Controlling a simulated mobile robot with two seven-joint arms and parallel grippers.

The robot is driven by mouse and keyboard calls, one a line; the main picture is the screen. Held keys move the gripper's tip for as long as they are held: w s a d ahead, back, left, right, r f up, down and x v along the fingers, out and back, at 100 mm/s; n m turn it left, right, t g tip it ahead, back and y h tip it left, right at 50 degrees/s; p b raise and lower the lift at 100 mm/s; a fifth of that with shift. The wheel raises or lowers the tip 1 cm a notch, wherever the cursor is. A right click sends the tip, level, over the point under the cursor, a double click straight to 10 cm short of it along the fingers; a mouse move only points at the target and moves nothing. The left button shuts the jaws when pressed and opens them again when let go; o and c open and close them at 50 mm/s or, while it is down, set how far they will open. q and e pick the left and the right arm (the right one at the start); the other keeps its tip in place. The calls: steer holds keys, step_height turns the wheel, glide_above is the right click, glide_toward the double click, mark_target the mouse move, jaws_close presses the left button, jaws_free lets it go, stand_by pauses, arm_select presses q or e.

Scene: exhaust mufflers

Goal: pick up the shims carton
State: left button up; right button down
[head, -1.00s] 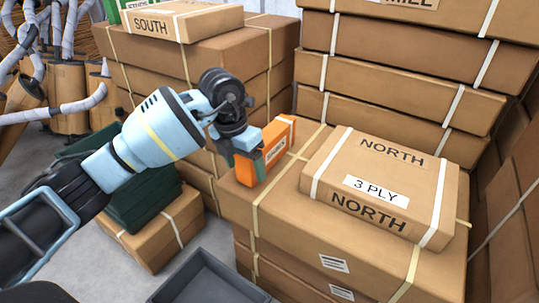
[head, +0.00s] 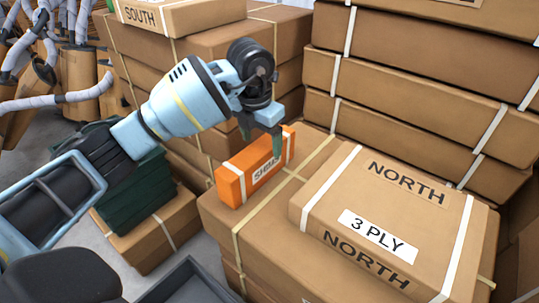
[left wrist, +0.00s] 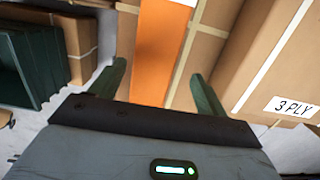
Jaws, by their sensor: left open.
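The shims carton (head: 255,168) is a small orange box with a white label. It stands on a large strapped brown carton (head: 222,212), near its left edge. My left gripper (head: 262,140) is above and just behind the orange carton in the head view. In the left wrist view, the orange carton (left wrist: 160,50) runs up the middle, between the two green fingers of my left gripper (left wrist: 160,85). The fingers are apart and I see nothing held. Whether they touch the carton I cannot tell. My right gripper is not in view.
A carton marked NORTH and 3 PLY (head: 390,220) lies on the same stack, right of the orange one. Tall carton stacks (head: 420,80) stand behind. Green crates (head: 135,195) sit at left, and a grey tray (head: 188,283) is below.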

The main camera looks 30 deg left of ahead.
mark_target(261, 149)
arm_select(q)
steer(key=shift+f, duration=0.15)
steer(key=shift+f+b, duration=0.35)
steer(key=shift+f, duration=0.8)
steer(key=shift+a, duration=0.1)
steer(key=shift+f, duration=0.3)
steer(key=f, duration=0.1)
steer(key=f+b, duration=0.1)
steer(key=f, duration=0.1)
steer(key=f+b, duration=0.1)
steer(key=shift+w+a+f, duration=0.15)
steer(key=shift+a+f, duration=0.2)
steer(key=shift+r, duration=0.1)
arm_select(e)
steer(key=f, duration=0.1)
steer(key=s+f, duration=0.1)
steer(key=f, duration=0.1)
